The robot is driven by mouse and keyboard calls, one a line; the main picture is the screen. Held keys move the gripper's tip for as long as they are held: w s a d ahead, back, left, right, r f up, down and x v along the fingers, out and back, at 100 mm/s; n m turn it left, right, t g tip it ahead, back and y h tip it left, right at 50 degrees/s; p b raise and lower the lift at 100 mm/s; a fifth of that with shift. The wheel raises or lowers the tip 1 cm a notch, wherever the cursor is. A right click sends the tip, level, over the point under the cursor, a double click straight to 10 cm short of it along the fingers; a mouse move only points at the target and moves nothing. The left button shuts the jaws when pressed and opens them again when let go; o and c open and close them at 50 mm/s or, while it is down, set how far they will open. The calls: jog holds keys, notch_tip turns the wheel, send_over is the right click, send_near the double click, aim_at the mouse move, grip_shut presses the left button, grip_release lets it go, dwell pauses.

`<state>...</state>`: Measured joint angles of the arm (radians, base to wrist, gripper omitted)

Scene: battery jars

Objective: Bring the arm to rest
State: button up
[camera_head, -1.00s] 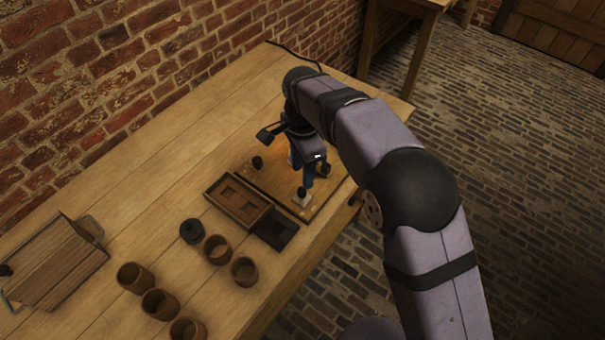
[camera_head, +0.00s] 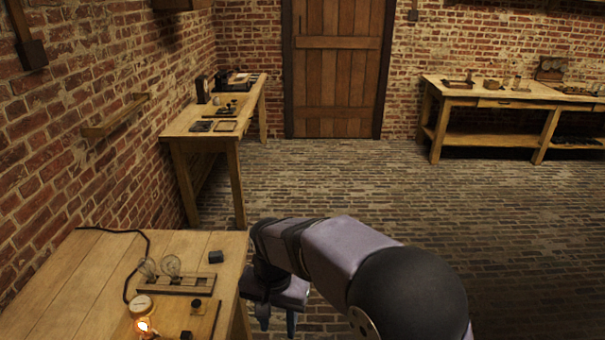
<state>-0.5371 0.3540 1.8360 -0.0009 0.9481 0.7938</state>
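My arm reaches in from the lower right in the head view. My gripper (camera_head: 277,322) points down at the right edge of the near workbench (camera_head: 70,275). Its two fingers are apart, with nothing seen between them. On the bench, a wooden board (camera_head: 205,317) carries a glowing small bulb (camera_head: 143,325), a round pale dial (camera_head: 141,306) and a small dark knob piece (camera_head: 196,305). The board's lower part is cut off by the picture's edge.
Behind the board stand a wooden holder (camera_head: 178,285) with two clear bulbs, a dark block (camera_head: 216,257) and a black cable (camera_head: 148,245). A second bench (camera_head: 205,130) stands along the left wall, another (camera_head: 490,93) at the back right. Open brick floor (camera_head: 400,190) lies between.

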jog(key=s+d+f+n, duration=0.1)
jog(key=s+d, duration=0.5)
jog(key=d, duration=0.4)
jog(key=s+d+f+n, duration=0.1)
jog(key=s+d+n, duration=0.1)
jog(key=s+d, duration=0.4)
jog(key=d, duration=0.4)
jog(key=shift+s+d+f, duration=0.25)
jog(key=shift+s+d, duration=0.1)
jog(key=shift+s, duration=0.05)
